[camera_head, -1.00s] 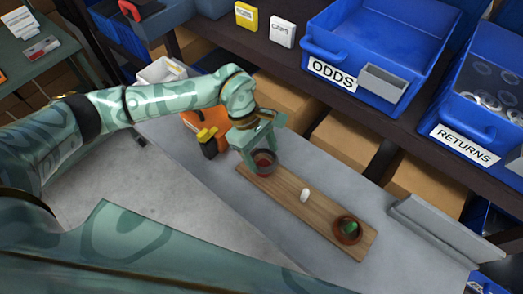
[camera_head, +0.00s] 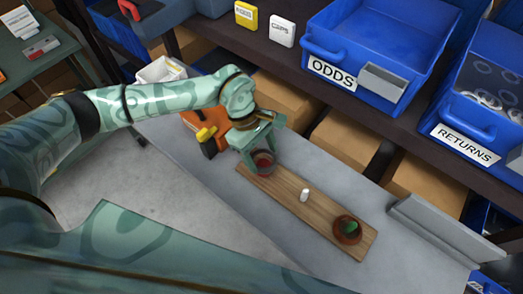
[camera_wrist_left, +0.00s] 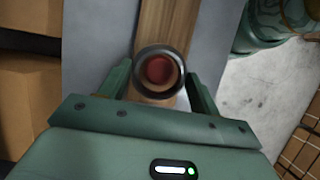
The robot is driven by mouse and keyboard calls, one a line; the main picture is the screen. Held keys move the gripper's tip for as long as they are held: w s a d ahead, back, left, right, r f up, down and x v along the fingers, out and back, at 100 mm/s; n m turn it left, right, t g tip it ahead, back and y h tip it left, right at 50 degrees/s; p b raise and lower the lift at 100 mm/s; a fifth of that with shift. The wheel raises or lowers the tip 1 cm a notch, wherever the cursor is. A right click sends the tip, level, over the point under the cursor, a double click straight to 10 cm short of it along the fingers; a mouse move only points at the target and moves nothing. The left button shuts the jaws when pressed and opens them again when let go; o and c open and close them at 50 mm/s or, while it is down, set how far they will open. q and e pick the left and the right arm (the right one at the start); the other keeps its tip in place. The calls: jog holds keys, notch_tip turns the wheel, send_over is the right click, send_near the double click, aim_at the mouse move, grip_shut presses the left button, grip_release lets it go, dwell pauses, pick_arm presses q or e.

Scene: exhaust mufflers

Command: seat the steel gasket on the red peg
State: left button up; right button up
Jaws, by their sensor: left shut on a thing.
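My left gripper (camera_head: 261,151) is over the left end of a wooden board and shut on the steel gasket (camera_head: 264,173), a dark grey ring. In the left wrist view the fingers of the left gripper (camera_wrist_left: 159,82) flank the gasket (camera_wrist_left: 138,73). The red peg (camera_wrist_left: 159,69) shows inside the ring's opening, with bare wood around it. The peg also shows inside the ring in the head view (camera_head: 263,161). I cannot tell how high the ring is above the board. My right gripper is not in view.
The board (camera_head: 283,192) also bears a white peg (camera_head: 305,195) and a green peg (camera_head: 350,227) with a brown ring (camera_head: 346,238) around it. An orange object (camera_head: 192,118) stands close behind the gripper. Blue ODDS (camera_head: 331,45) and RETURNS (camera_head: 478,123) bins sit on the shelf.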

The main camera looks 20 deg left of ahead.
aim_at(261, 162)
pick_arm(q)
jog(key=shift+f+b, duration=1.3)
jog(key=shift+f, duration=0.8)
jog(key=o, duration=1)
jog(key=shift+o, duration=0.2)
jog(key=shift+r, duration=0.15)
jog(key=p+v, duration=0.2)
jog(key=v, duration=1.4)
jog(key=shift+d, duration=0.15)
